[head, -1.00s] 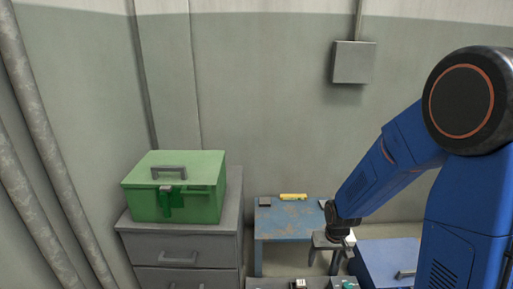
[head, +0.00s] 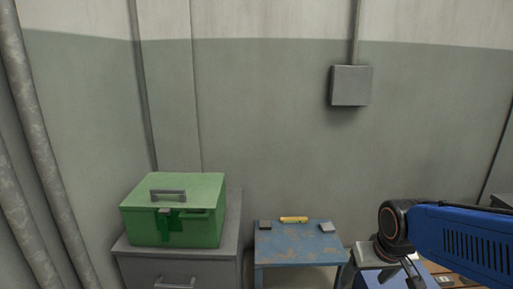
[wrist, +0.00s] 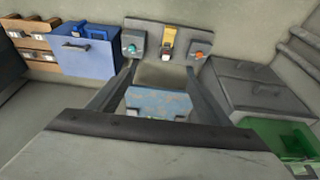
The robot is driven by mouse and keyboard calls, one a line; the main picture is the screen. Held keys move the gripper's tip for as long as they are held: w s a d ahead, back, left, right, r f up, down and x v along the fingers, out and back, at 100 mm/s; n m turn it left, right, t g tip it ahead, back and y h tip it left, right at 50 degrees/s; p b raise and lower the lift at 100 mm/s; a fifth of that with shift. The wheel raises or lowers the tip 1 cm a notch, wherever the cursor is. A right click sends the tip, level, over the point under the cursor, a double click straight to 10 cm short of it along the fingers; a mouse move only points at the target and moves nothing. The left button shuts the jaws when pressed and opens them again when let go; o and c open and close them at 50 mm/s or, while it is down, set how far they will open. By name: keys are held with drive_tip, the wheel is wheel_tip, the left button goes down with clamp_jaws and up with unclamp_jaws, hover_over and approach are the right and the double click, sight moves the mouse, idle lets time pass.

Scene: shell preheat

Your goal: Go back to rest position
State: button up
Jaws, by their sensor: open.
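My gripper (wrist: 159,70) shows in the wrist view as two dark grey fingers spread apart, with nothing between them. Beyond the gap lies the worn blue table (wrist: 155,103). In the head view my blue arm reaches in low from the right edge, its dark round joint nearest the table. My fingertips cannot be made out there. The blue table (head: 290,248) stands left of that joint, with a yellow object (head: 294,219) and two small grey blocks on top.
A green case (head: 174,211) sits on a grey drawer cabinet (head: 140,262) at the left. A grey wall box (head: 351,86) hangs above. In the wrist view are a panel (wrist: 150,38) with a teal and an orange knob, and a blue cabinet (wrist: 88,60).

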drive_tip(key=s+d+r+t, duration=0.1)
drive_tip(key=s+r, duration=0.4)
drive_tip(key=s, duration=0.5)
